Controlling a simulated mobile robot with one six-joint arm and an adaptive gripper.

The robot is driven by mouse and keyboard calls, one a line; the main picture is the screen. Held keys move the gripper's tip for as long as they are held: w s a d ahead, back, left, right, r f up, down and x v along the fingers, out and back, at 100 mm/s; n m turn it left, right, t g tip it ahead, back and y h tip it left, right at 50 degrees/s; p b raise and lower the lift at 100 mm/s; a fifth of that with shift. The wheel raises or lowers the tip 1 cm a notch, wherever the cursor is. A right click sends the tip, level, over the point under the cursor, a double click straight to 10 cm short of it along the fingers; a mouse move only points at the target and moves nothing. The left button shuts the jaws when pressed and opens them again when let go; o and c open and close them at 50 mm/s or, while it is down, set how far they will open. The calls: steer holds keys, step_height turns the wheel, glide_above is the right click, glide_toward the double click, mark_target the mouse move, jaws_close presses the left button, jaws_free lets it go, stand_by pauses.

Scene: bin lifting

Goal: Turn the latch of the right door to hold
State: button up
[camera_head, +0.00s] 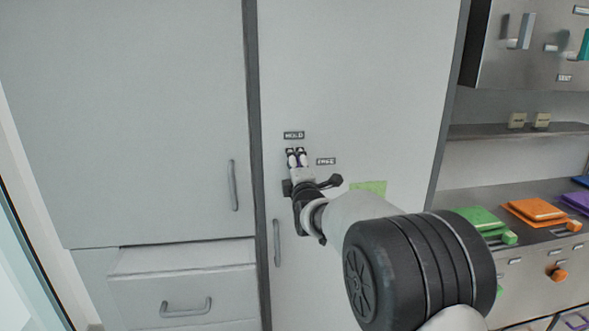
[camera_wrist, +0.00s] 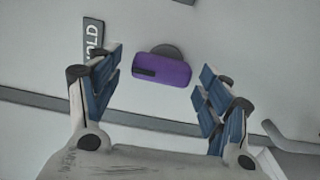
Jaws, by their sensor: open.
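The right door (camera_head: 350,80) is a tall light panel with a HOLD label (camera_head: 293,135) and a FREE label (camera_head: 326,161). My gripper (camera_head: 297,152) is in front of it, just below the HOLD label, and hides the latch in the head view. In the wrist view the latch (camera_wrist: 170,73) is a purple bar over a dark round base. It lies nearly level, its dark-marked end to the left. The HOLD label (camera_wrist: 93,45) is left of it. My open fingers (camera_wrist: 160,80) stand on either side of the latch, apart from it.
The right door's handle (camera_head: 277,243) is below my gripper. A left door (camera_head: 140,110) and a drawer (camera_head: 185,290) are to the left. A counter with green (camera_head: 475,219) and orange (camera_head: 538,209) items is at the right. A green patch (camera_head: 370,187) shows behind my arm.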

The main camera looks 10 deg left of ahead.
steer(key=v, duration=1.2)
